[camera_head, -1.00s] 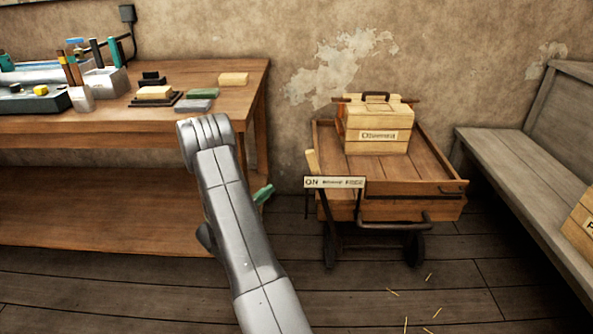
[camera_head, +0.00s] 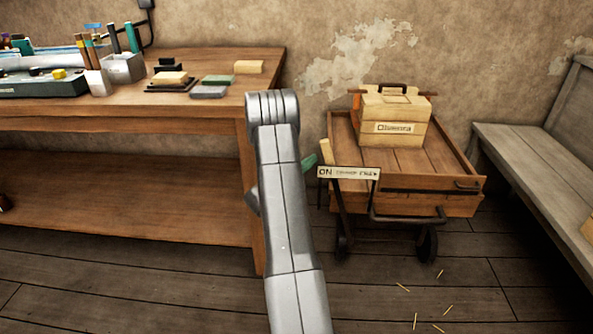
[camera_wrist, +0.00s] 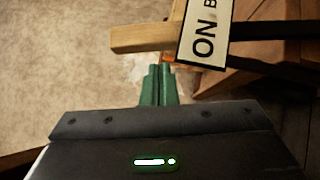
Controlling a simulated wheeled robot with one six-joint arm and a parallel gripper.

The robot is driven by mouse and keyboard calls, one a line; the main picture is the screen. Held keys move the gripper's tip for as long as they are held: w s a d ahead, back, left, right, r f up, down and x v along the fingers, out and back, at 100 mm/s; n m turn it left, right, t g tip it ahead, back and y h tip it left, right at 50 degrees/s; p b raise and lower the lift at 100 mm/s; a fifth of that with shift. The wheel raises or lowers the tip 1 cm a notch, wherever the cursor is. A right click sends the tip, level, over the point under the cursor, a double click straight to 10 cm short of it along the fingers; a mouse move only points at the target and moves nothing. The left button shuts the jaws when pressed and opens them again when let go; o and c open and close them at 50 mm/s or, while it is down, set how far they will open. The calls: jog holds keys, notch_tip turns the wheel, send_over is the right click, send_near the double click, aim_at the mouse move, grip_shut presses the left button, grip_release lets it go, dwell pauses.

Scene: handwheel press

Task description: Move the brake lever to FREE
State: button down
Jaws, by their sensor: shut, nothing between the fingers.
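The brake lever has a pale wooden handle (camera_head: 326,152) on a dark shaft at the cart's left front corner. The handle stands at the ON end of the white label plate (camera_head: 348,173), whose other end reads FREE. In the wrist view the handle (camera_wrist: 143,37) lies across the top, near the ON lettering on the plate (camera_wrist: 207,38). My gripper (camera_head: 309,162) has green fingers and appears just left of the lever, partly hidden by my arm. In the wrist view its fingers (camera_wrist: 159,83) are together and empty, below the handle with a small gap showing.
The wooden cart (camera_head: 430,207) carries a labelled wooden box (camera_head: 395,115). A workbench (camera_head: 130,117) with blocks and tools stands at left, its right leg close to my arm. A grey bench (camera_head: 530,150) is at right. The floor before the cart is clear except for straw.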

jog(key=shift+d+r, duration=0.2)
jog(key=shift+d, duration=0.55)
jog(key=shift+d, duration=0.15)
